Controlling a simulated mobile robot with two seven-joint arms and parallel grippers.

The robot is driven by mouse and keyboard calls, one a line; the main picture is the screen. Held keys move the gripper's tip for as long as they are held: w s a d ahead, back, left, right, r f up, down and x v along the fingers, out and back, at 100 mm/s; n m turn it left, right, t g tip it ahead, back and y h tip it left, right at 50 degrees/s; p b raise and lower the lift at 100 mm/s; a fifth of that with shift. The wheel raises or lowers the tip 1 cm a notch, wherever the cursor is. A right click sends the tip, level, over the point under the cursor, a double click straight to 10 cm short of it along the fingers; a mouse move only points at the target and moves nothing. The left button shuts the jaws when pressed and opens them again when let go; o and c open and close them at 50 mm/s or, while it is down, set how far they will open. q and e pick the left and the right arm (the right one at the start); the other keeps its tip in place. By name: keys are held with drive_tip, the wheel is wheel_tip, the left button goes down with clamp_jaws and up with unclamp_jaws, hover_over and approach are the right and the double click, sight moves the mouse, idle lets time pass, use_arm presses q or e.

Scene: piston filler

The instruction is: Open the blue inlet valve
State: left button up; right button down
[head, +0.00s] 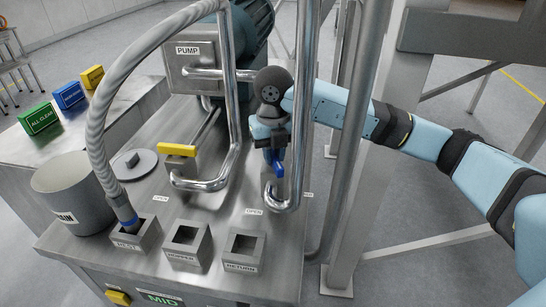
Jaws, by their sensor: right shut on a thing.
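The blue inlet valve handle (279,169) shows just below my right gripper (274,154), on the bent steel pipe at the right of the machine top. My right gripper points down and is shut on the blue handle; its fingers hide the upper part of the handle. An "OPEN" label (254,211) lies on the steel top left of that pipe. A yellow valve handle (177,150) sits on another pipe further left, with its own label below. My left gripper is not in view.
Square sockets marked REST, HOPPER (187,244) and RETURN (243,250) line the front. A ribbed hose (96,120) ends in the REST socket. A grey bin (72,194) stands left. Steel pipes and a frame post (358,90) crowd my right arm.

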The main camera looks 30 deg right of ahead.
sight(275, 154)
drive_tip(key=m, duration=0.2)
drive_tip(key=shift+m+b, duration=0.3)
drive_tip(key=shift+b, duration=0.05)
drive_tip(key=shift+d+m, duration=0.1)
drive_tip(key=shift+m, duration=1.2)
drive_tip(key=c, duration=1.1)
unclamp_jaws()
wheel_tip(275, 154, up, 14)
drive_tip(key=shift+f+b, duration=0.1)
drive_tip(key=shift+b, duration=0.45)
